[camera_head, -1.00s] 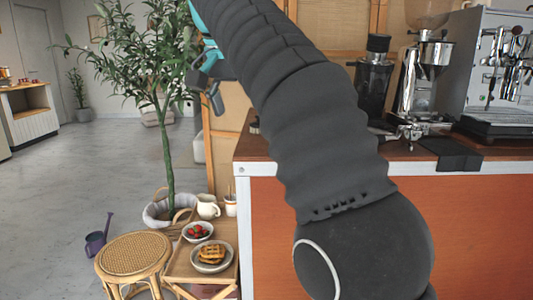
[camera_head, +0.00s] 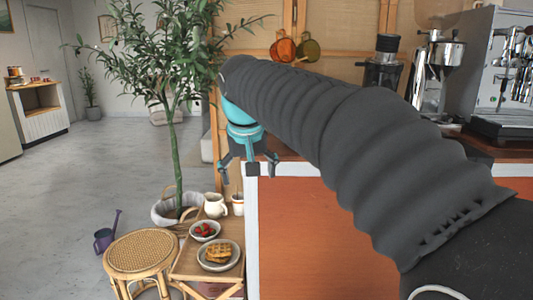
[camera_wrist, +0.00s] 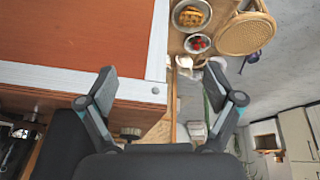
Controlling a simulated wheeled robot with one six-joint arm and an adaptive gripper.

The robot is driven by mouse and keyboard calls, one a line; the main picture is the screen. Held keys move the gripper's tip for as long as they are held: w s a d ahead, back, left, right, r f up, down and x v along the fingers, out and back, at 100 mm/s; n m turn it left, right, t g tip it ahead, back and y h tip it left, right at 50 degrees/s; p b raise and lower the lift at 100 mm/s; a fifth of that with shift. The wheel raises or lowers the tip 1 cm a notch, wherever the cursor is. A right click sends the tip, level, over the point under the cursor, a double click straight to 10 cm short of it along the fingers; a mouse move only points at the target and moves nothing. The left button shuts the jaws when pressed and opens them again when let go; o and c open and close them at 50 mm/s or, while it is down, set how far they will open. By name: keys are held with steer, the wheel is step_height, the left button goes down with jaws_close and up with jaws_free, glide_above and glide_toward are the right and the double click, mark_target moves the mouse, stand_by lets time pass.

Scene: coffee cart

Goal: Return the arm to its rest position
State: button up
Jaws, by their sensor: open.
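My arm, in a dark ribbed cover, reaches from the lower right to the upper middle of the head view and hides part of the cart's counter.
The coffee cart (camera_head: 310,235) fills the right side, with an espresso machine (camera_head: 510,75) and grinder (camera_head: 440,65) on top. A small table with a waffle plate (camera_head: 218,255), berry bowl (camera_head: 204,231) and white jug (camera_head: 215,205), a rattan stool (camera_head: 143,250) and a potted tree (camera_head: 175,170) stand left.

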steer(key=s+d+f+m, duration=0.1)
steer(key=s+d+f, duration=0.8)
steer(key=s, duration=0.3)
steer(key=s+d+f+m+t, duration=0.1)
steer(key=s+d+f, duration=0.8)
steer(key=s, duration=0.4)
steer(key=shift+s+d, duration=0.2)
steer(key=shift+d, duration=0.35)
